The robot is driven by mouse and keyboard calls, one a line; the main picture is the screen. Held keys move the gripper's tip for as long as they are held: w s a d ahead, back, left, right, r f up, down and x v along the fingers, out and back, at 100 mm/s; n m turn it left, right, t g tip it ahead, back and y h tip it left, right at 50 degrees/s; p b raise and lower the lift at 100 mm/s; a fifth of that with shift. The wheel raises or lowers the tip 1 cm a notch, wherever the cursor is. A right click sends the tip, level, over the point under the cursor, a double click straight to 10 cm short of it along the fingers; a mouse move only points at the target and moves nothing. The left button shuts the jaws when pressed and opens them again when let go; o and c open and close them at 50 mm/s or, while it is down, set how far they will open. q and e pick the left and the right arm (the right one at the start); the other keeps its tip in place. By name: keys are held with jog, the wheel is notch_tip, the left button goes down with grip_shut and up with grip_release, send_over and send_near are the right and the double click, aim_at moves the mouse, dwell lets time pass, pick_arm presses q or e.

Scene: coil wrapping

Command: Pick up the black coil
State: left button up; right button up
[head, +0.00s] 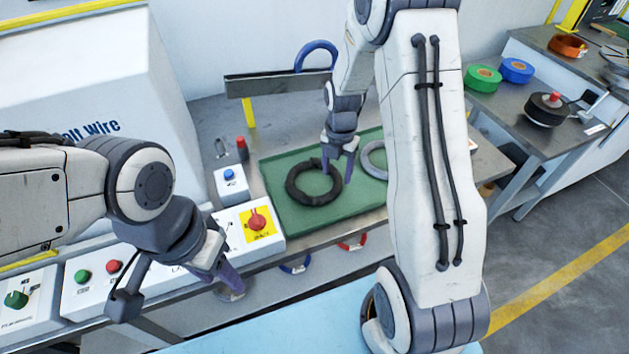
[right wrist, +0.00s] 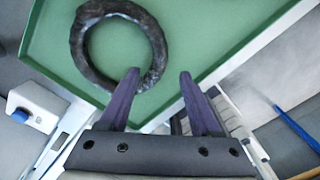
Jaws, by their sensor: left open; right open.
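The black coil (head: 294,190) lies flat on the green tray (head: 300,223) in the head view. In the right wrist view the black coil (right wrist: 78,48) is at the upper left, with the whole ring showing. My right gripper (head: 338,170) is open and empty, pointing down at the coil's right side. In the right wrist view one finger of my right gripper (right wrist: 159,76) overlaps the coil's lower right rim; I cannot tell if they touch. My left gripper (head: 226,284) is open and empty in front of the control panel, away from the coil.
A grey coil (head: 367,160) lies on the tray's right side, partly hidden by my right arm. A control box with a red button (head: 257,220) stands left of the tray. A blue coil (head: 309,48) hangs behind. A side table holds green (head: 483,78) and blue (head: 516,69) rolls.

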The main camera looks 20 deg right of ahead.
aim_at(336, 188)
notch_tip(336, 188, down, 7)
jog(key=shift+w+r+p, duration=0.1)
jog(key=shift+r+p, duration=0.05)
jog(key=shift+p, duration=0.4)
grip_shut()
jog(key=shift+d+r, duration=0.1)
dwell(1.1)
